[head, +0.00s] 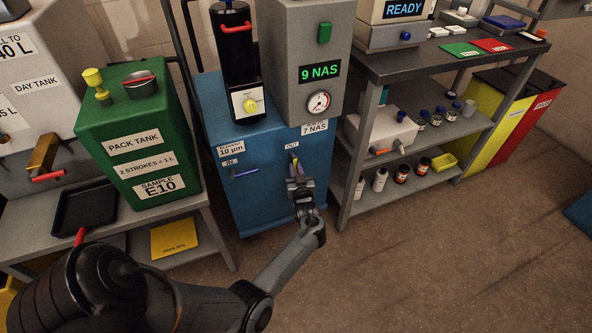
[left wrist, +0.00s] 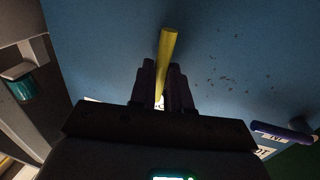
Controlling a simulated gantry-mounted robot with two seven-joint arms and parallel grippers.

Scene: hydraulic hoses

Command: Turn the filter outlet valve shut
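The blue cabinet (head: 258,185) carries two valves, marked IN and OUT. The outlet valve's yellow handle (head: 294,160) is under the OUT label. It points up and a little left in the head view, its lower part hidden by my left gripper (head: 297,184). In the left wrist view the yellow handle (left wrist: 167,48) stands out between the two dark fingers (left wrist: 161,85) of my left gripper. The fingers lie close on both sides of it, with no clear gap. My right gripper is in no view.
The inlet's blue handle (head: 230,162) is left of the outlet. A grey shelf rack (head: 345,165) with bottles stands close on the right. The green pack tank (head: 125,125) and a black tray (head: 62,210) are on the left.

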